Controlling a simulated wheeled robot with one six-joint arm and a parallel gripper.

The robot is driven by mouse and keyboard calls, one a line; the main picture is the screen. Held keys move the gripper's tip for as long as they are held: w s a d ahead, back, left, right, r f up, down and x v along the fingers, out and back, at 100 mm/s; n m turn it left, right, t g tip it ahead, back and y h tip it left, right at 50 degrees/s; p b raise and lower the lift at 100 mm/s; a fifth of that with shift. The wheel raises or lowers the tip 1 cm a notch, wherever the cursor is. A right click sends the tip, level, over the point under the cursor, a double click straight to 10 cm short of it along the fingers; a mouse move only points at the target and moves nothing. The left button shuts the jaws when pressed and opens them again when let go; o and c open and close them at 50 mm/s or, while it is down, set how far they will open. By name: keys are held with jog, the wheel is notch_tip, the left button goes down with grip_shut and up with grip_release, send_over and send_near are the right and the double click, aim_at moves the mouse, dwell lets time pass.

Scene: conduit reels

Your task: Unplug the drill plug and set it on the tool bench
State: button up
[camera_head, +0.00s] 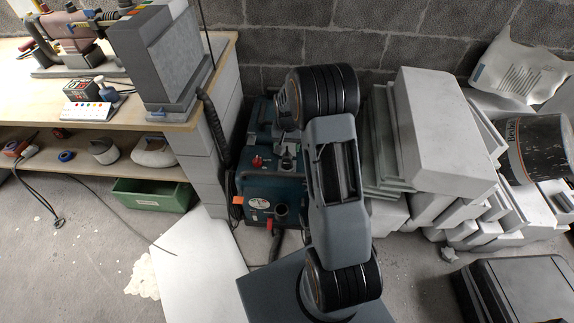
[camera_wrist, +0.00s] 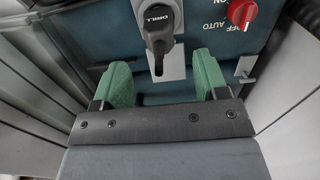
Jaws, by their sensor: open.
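The black drill plug (camera_wrist: 158,28), marked DRILL, sits in a light grey socket plate (camera_wrist: 172,60) on the teal machine (camera_wrist: 205,20) in the wrist view. My gripper (camera_wrist: 163,82) has two green fingers, spread apart, with nothing between them. The plug is just beyond and above the fingertips in that picture, apart from them. In the head view the teal machine (camera_head: 262,190) stands on the floor, and my arm hides part of it. I cannot make out my fingers there. The tool bench (camera_head: 140,117) has a pale wooden top at upper left.
A red knob (camera_wrist: 242,12) is right of the plug. Grey tool housing (camera_head: 160,60) stands on the bench's right end. Stacked pale slabs (camera_head: 440,120) lie right of my arm. A green bin (camera_head: 150,197) is under the bench. The bench top's front left is fairly clear.

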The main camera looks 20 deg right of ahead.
aim_at(287, 154)
jog(key=shift+f, duration=0.2)
dwell(0.3)
notch_tip(287, 154, down, 9)
jog(key=b, duration=0.6)
jog(key=shift+r, duration=0.1)
jog(key=shift+c, duration=0.2)
dwell(1.2)
jog(key=c, duration=1.2)
jog(key=shift+o, duration=0.2)
jog(key=shift+r, duration=0.1)
jog(key=shift+r, duration=0.1)
jog(key=shift+r+p, duration=2.4)
jog(key=shift+r, duration=0.45)
